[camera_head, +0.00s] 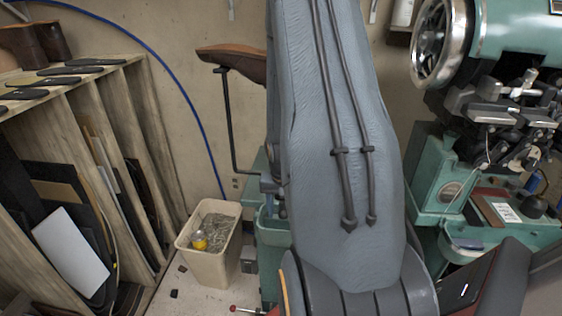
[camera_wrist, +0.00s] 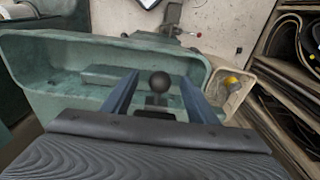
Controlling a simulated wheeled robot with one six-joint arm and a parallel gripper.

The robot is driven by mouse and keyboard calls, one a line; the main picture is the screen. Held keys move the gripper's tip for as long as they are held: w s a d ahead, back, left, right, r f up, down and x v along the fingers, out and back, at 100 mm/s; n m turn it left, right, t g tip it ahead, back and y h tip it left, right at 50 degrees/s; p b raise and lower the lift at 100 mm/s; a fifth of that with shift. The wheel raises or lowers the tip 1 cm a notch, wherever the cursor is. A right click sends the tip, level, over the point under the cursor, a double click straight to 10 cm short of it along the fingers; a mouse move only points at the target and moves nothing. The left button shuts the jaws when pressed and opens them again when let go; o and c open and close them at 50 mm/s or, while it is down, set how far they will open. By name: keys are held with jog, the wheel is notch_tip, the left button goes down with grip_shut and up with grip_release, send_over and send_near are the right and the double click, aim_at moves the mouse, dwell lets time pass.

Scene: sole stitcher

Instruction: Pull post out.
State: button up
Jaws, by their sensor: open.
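A short dark post with a round ball knob (camera_wrist: 160,82) stands at the green machine tray in the wrist view. My gripper (camera_wrist: 159,76) is open, with one blue-grey finger on each side of the knob. The knob appears between the fingers, and I see no contact; the depth between them is hard to judge. In the head view my own grey arm fills the middle and hides the knob and my gripper.
A green tray (camera_wrist: 40,62) surrounds the knob area. A beige bin (camera_head: 208,265) with scraps and a yellow jar (camera_head: 199,240) stands on the floor. A wooden rack (camera_head: 100,120) is at left. The green stitching machine (camera_head: 510,35) is at right. A red-tipped lever (camera_head: 234,308) shows low.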

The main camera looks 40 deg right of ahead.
notch_tip(320, 180, up, 7)
jog(key=s+a+p, duration=0.1)
jog(key=p, duration=0.4)
jog(key=shift+s+a, duration=0.15)
jog(key=shift+a, duration=0.1)
dwell(0.3)
jog(key=a+r+n+b, duration=0.1)
jog(key=a+r+n, duration=0.2)
jog(key=a, duration=0.6)
jog(key=a+r+n+b, duration=0.1)
jog(key=a+r+n, duration=0.2)
jog(key=a+r, duration=0.3)
jog(key=a, duration=0.3)
jog(key=shift+w+n+t+y+b, duration=0.25)
jog(key=shift+n+t+y+b, duration=0.05)
jog(key=shift+n+b, duration=0.1)
jog(key=s+a+n, duration=0.1)
jog(key=a, duration=0.1)
jog(key=s+a+r+n, duration=0.1)
jog(key=a, duration=0.1)
jog(key=s+a+r+n, duration=0.1)
jog(key=a, duration=0.2)
jog(key=shift+s+r+b, duration=0.2)
jog(key=shift+s+b, duration=0.05)
jog(key=shift+b, duration=0.1)
jog(key=shift+c, duration=0.9)
